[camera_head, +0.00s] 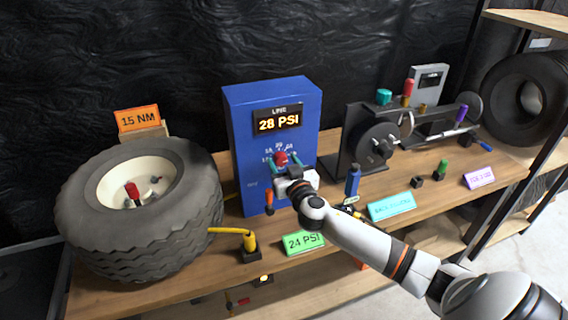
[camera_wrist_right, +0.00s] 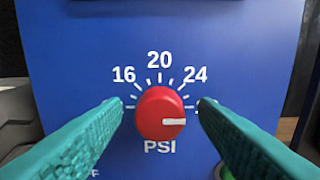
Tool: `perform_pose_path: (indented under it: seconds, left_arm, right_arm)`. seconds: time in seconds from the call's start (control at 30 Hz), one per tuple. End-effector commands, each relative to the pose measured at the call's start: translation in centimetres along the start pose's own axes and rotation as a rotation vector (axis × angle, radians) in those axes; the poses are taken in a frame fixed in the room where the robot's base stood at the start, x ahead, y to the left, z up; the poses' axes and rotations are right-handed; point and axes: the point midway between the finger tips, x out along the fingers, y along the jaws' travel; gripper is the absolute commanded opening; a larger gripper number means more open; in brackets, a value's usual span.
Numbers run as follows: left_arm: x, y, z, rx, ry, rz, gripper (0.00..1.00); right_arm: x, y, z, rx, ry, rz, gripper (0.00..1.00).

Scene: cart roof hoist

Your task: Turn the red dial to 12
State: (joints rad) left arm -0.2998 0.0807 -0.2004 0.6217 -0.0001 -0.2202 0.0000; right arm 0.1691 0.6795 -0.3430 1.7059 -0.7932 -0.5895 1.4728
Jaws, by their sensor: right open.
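The red dial (camera_wrist_right: 160,113) is on the front of a blue box (camera_head: 246,130). In the right wrist view its white pointer mark points right, slightly below the 24 side of the scale. The numbers 16, 20 and 24 show; the scale's ends are hidden behind my fingers. The box's display (camera_head: 279,121) reads 28 PSI. My right gripper (camera_head: 284,162) is in front of the dial, open, with one teal finger on each side and visible gaps to the knob. The dial also shows in the head view (camera_head: 281,158). My left gripper is not in view.
A tire (camera_head: 95,225) with an orange 15 NM sign (camera_head: 138,119) lies left of the box. A yellow-hose fitting (camera_head: 249,243) and a green 24 PSI card (camera_head: 303,242) are in front. A dark crank mechanism (camera_head: 372,148) stands right of the box.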

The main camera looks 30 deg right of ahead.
Motion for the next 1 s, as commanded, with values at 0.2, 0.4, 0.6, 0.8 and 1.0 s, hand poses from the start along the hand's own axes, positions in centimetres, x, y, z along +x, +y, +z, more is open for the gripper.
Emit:
perform_pose_path:
  seconds: [0.2,0.4,0.6,0.8,1.0]
  left_arm:
    - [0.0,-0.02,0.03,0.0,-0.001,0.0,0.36]
    - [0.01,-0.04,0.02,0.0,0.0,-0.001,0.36]
    - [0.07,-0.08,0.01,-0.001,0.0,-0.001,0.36]
    - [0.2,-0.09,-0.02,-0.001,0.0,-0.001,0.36]
    - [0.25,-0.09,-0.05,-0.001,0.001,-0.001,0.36]
  right_arm:
    - [-0.03,0.01,0.0,0.0,0.0,0.0,0.25]
    - [-0.04,0.0,0.0,-0.002,0.0,0.0,0.1]
    - [-0.04,0.03,-0.02,-0.038,0.0,0.0,0.1]
    - [-0.05,0.02,-0.01,-0.144,-0.001,-0.001,0.1]
    - [-0.06,0.11,-0.03,-0.315,0.0,-0.001,0.1]
